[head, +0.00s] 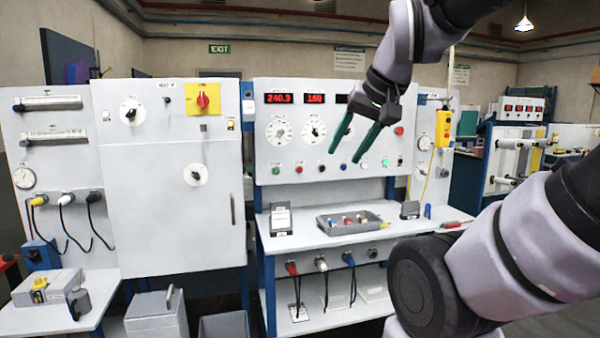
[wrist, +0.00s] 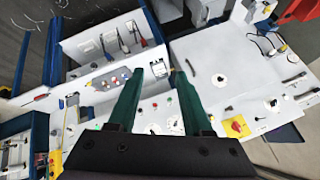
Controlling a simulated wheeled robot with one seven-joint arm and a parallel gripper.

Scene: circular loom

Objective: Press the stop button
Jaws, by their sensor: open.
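A grey control panel (head: 262,125) bears a row of small round buttons along its lower part. A green button (head: 276,170) is at the left end and a red button (head: 299,169) is beside it. A larger red knob (head: 399,131) sits higher at the right. No readable label shows which is the stop button. My gripper (head: 345,156) is open and empty, its green fingers pointing down and left in front of the panel's right half. In the wrist view, the open fingers of my gripper (wrist: 160,75) show with small buttons between and below their tips; no contact is clear.
Below the panel, a shelf holds a grey tray (head: 322,224) of coloured parts. A white cabinet (head: 170,210) with a red knob on a yellow plate (head: 203,98) stands left. A yellow pendant (head: 443,128) hangs right. The space before the panel's left half looks clear.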

